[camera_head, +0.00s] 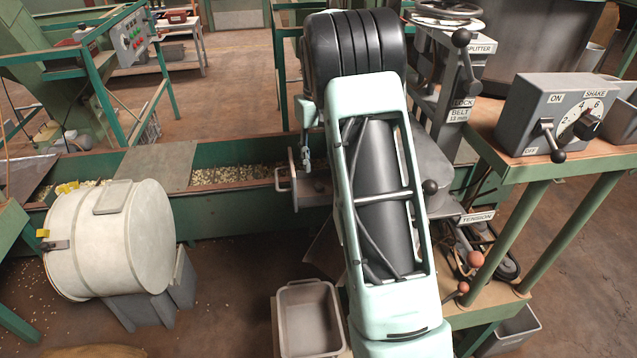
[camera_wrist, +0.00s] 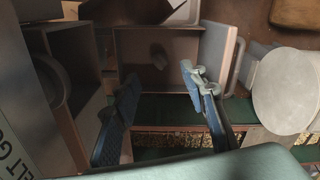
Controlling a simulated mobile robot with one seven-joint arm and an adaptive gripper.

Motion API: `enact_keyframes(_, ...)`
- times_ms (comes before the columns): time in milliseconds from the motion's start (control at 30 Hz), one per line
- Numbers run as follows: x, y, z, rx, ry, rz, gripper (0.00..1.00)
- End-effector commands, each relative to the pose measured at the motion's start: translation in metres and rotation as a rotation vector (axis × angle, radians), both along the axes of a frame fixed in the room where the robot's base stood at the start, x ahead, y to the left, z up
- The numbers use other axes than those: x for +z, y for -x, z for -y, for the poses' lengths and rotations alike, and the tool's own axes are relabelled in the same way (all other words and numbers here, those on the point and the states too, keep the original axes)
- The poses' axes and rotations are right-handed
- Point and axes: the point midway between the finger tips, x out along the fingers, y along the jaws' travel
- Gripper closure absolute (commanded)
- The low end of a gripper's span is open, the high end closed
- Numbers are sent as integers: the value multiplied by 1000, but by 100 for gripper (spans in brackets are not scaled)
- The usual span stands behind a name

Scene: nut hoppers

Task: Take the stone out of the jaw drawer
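The jaw drawer (camera_wrist: 190,80) is pulled open in the wrist view, a shallow tray with a pale front and a handle at its right. A small dark stone (camera_wrist: 158,56) lies on its floor, dim in shadow. My gripper (camera_wrist: 160,82) is open and empty; its two blue-grey fingers stand apart over the near side of the drawer, with the stone beyond their tips. In the head view the drawer front (camera_head: 293,180) and its handle show left of my arm. My arm hides most of the gripper there, and the stone is not visible.
A green trough (camera_head: 235,200) with nuts runs behind the drawer. A white drum (camera_head: 110,240) stands at the left. The switch box (camera_head: 565,115) and splitter levers stand at the right of my arm.

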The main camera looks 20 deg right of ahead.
Motion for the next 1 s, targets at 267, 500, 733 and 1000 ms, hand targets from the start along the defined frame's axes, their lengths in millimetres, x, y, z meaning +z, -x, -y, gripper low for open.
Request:
enact_keyframes(267,-28,0,1,0,1,-1,61)
enact_keyframes(500,-60,-1,2,0,1,-4,61)
enact_keyframes(733,-78,-2,2,1,2,2,61)
enact_keyframes(1000,-78,-2,2,1,2,2,72)
